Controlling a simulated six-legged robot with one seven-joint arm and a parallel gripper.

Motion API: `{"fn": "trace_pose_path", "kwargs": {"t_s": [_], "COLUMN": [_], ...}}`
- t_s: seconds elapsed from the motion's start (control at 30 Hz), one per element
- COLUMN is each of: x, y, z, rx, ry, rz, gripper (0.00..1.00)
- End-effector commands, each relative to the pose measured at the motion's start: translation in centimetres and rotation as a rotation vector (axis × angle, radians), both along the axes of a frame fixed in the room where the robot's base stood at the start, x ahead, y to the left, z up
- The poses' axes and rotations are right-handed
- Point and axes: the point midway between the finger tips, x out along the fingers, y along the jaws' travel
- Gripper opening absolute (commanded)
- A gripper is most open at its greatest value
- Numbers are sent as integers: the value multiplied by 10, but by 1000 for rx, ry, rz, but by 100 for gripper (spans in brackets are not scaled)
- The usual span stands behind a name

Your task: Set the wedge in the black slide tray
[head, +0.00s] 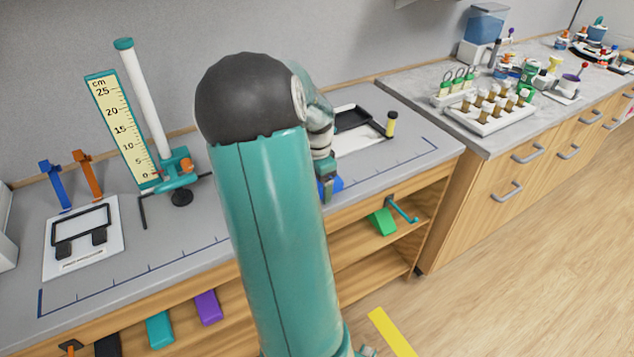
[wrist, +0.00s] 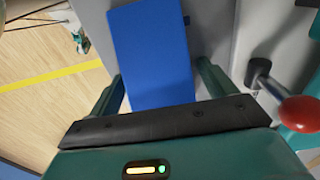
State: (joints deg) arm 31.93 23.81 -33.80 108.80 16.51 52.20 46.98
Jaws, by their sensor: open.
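A blue block, which looks to be the wedge, shows beside my gripper (head: 326,187) in the head view (head: 337,184), near the front edge of the bench. In the wrist view the blue block (wrist: 150,50) shows a broad flat face between the two open fingers of my gripper (wrist: 160,85). Whether a finger touches it I cannot tell. A black tray (head: 352,118) lies at the back right of the bench, partly hidden by my arm. A black frame (head: 82,225) on a white board lies at the left; I cannot tell which is the slide tray.
A ruler (head: 118,130) and a white post (head: 145,100) stand left of my arm. A yellow-topped vial (head: 391,124) stands by the black tray. A green wedge-shaped block (head: 382,222) sits on the shelf below. A red knob (wrist: 300,113) is close at right in the wrist view.

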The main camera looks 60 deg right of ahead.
Motion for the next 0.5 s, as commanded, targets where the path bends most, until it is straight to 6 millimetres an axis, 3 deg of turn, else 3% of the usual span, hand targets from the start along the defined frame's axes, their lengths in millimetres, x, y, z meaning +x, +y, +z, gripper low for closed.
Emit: {"fn": "trace_pose_path", "kwargs": {"t_s": [0.23,0.5], "x": [1,1], "y": [-1,0], "z": [16,72], "rx": [-3,-3], "ry": [-3,-4], "rz": [2,2], "gripper": [83,83]}}
